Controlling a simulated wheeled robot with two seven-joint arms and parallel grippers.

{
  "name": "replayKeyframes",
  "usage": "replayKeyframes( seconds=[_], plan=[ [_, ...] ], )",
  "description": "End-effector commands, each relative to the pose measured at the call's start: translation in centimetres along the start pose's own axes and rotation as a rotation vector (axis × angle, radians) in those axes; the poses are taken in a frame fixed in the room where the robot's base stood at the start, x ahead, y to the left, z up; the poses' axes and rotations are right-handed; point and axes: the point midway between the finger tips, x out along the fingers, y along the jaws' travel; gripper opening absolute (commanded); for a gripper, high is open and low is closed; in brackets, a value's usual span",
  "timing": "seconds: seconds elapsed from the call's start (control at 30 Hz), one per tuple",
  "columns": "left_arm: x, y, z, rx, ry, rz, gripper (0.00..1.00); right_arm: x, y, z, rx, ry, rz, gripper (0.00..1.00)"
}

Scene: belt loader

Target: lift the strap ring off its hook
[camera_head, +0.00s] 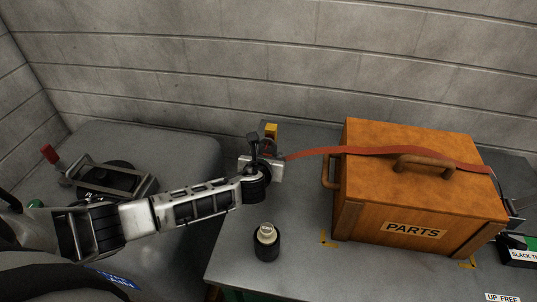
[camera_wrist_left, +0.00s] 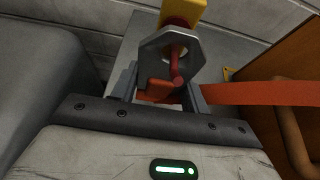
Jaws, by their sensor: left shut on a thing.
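The strap ring (camera_wrist_left: 151,52) is a grey, many-sided metal ring standing upright in the left wrist view. The red hook (camera_wrist_left: 178,66) shows through its opening, below a yellow bracket (camera_wrist_left: 183,11); the bracket also shows in the head view (camera_head: 271,130). My left gripper (camera_wrist_left: 160,92) is shut on the lower part of the ring, by the orange strap end; it also shows in the head view (camera_head: 266,160). The orange-red strap (camera_head: 340,151) runs right from it over the wooden box. In the head view the gripper mostly hides the ring and hook. My right gripper is out of view.
The wooden PARTS box (camera_head: 385,208) with its handles stands right of my left gripper on the grey table (camera_head: 305,225). A dark cylinder with a pale top (camera_head: 267,242) stands in front of the gripper. A block wall (camera_head: 300,60) rises behind.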

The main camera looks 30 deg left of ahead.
Motion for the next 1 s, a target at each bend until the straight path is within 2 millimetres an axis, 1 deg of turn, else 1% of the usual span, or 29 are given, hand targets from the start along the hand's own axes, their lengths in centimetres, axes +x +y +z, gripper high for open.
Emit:
replayKeyframes(
  seconds=[0.43,0.63,1.0],
  plan=[
    [-1.5,0.0,-0.3,-0.001,0.001,-0.001,0.25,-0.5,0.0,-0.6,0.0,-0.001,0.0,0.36],
    [-1.9,0.0,-0.4,0.0,0.0,-0.001,0.25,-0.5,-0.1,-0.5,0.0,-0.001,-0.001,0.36],
    [-3.3,0.0,-0.5,-0.001,0.0,-0.002,0.25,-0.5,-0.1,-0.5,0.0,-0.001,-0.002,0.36]
  ],
)
